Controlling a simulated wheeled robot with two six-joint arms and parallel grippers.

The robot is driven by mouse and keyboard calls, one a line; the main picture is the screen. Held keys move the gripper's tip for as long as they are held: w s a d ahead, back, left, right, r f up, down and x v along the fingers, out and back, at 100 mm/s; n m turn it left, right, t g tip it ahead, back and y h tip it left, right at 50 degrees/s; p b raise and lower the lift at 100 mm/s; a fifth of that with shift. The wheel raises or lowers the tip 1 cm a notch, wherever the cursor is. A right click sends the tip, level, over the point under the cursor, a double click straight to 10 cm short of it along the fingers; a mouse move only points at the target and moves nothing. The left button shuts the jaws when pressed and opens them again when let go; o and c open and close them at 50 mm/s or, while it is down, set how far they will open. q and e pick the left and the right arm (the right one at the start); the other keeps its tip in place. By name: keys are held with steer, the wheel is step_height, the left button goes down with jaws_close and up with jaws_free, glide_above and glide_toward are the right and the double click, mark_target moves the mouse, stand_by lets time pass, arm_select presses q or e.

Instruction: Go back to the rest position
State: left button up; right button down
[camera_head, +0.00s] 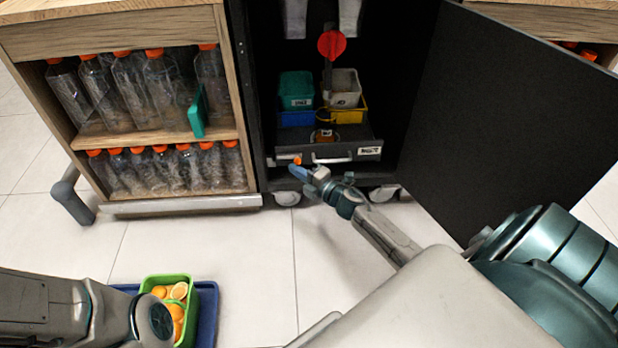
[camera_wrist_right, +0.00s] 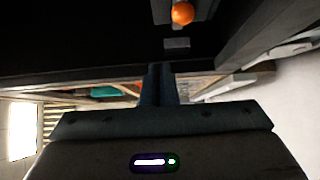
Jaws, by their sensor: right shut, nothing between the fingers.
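My right gripper (camera_head: 308,178) reaches forward to the front of the black cabinet, just below the pulled-out drawer tray (camera_head: 345,155). It is shut and empty; its closed fingers also show in the right wrist view (camera_wrist_right: 158,82). An orange knob (camera_head: 298,160) at the tray's front left is just above the fingertips; an orange round thing also shows in the right wrist view (camera_wrist_right: 182,13). My left arm comes in at the lower left of the head view, and its gripper fingers are not visible there.
The black cabinet door (camera_head: 510,110) stands open on the right. A wooden shelf (camera_head: 150,130) with several bottles stands on the left. A green crate (camera_head: 150,282) with orange pieces sits on a blue tray (camera_head: 208,310) beside my left arm. The white floor between is clear.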

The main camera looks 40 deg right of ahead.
steer(key=shift+v, duration=2.3)
steer(key=shift+a, duration=0.1)
